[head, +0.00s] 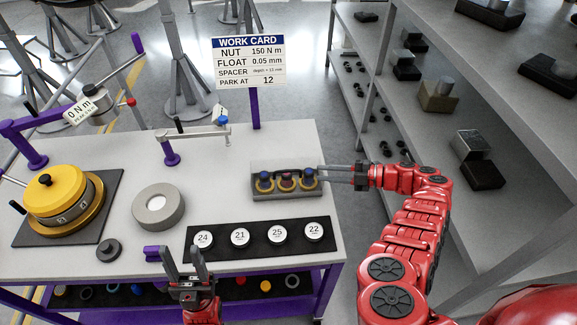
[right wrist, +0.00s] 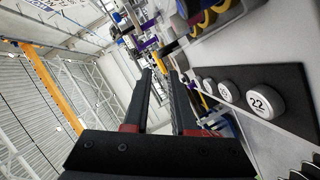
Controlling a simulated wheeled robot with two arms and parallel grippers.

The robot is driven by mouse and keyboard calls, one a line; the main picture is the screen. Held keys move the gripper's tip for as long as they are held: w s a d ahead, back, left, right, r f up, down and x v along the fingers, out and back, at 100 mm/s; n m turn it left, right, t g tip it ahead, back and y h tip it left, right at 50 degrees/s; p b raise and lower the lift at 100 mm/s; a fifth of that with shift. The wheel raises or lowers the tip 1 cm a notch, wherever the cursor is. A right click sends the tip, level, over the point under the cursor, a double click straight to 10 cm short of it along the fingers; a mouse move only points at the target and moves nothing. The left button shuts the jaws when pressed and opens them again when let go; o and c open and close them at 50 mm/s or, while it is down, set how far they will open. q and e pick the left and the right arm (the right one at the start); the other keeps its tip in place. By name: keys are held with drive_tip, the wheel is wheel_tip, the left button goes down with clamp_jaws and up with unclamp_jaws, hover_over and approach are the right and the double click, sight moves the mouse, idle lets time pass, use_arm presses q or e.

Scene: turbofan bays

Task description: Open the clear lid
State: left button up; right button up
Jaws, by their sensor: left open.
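A grey box (head: 284,192) stands near the table's right edge, with several yellow-ringed pieces inside. A clear lid cannot be made out for certain; its position cannot be told. My right gripper (head: 322,174) is open, level with the box's right end, its fingers pointing left at it. Whether the fingertips touch the box cannot be told. In the right wrist view the fingers (right wrist: 160,72) are apart with nothing between them, and the yellow-ringed pieces (right wrist: 205,12) show at the upper right. My left gripper (head: 186,255) is open and empty at the table's front edge.
A black strip (head: 260,252) with white numbered discs lies in front of the box. A grey ring (head: 158,222) and a yellow-topped round unit (head: 52,215) are to the left. A work card (head: 249,75) stands behind. Metal shelves (head: 440,150) rise at the right.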

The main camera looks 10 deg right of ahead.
sight(294, 171)
drive_tip(key=p+x, duration=0.1)
drive_tip(key=x, duration=1)
drive_tip(key=shift+a+p, duration=0.2)
drive_tip(key=shift+p, duration=0.1)
drive_tip(key=shift+f, duration=0.1)
clamp_jaws()
idle(0.7)
